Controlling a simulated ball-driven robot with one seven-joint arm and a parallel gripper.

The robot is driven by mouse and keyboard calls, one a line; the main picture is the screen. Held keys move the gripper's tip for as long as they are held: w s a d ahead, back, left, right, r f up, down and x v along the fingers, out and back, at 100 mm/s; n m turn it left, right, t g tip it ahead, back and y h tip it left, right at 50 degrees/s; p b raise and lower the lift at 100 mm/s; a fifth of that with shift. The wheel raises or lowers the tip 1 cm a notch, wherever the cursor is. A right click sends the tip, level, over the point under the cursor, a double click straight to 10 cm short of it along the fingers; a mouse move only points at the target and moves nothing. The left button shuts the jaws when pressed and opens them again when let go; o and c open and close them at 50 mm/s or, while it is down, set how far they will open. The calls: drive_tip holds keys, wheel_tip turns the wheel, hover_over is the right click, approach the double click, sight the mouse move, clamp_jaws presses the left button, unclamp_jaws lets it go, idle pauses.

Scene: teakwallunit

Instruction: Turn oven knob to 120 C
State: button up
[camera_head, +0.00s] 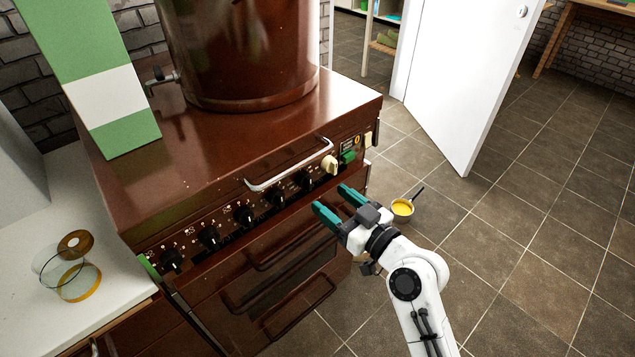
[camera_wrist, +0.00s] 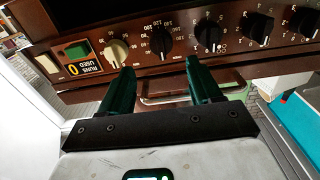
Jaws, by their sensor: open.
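The brown oven front carries a row of knobs. A black knob (camera_wrist: 160,40) with a scale that includes 120 and 140 sits next to a cream knob (camera_wrist: 117,52) in the wrist view. In the head view this black knob (camera_head: 303,178) is near the right end of the panel. I cannot read its pointer setting clearly. My gripper (camera_head: 331,198) is open and empty, in front of the panel's right part. In the wrist view its teal fingertips (camera_wrist: 158,68) are apart, with the black knob ahead between them; they look short of it.
A metal rail (camera_head: 290,165) runs along the panel above the knobs. More black knobs (camera_head: 243,214) lie to the left. A large brown pot (camera_head: 240,50) and a green-white box (camera_head: 95,75) stand on top. A small pan (camera_head: 402,208) rests on the tiled floor.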

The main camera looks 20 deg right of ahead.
sight(311, 184)
drive_tip(key=x, duration=0.7)
drive_tip(key=shift+a+f, duration=0.1)
drive_tip(key=c, duration=1)
drive_tip(key=shift+p, duration=0.3)
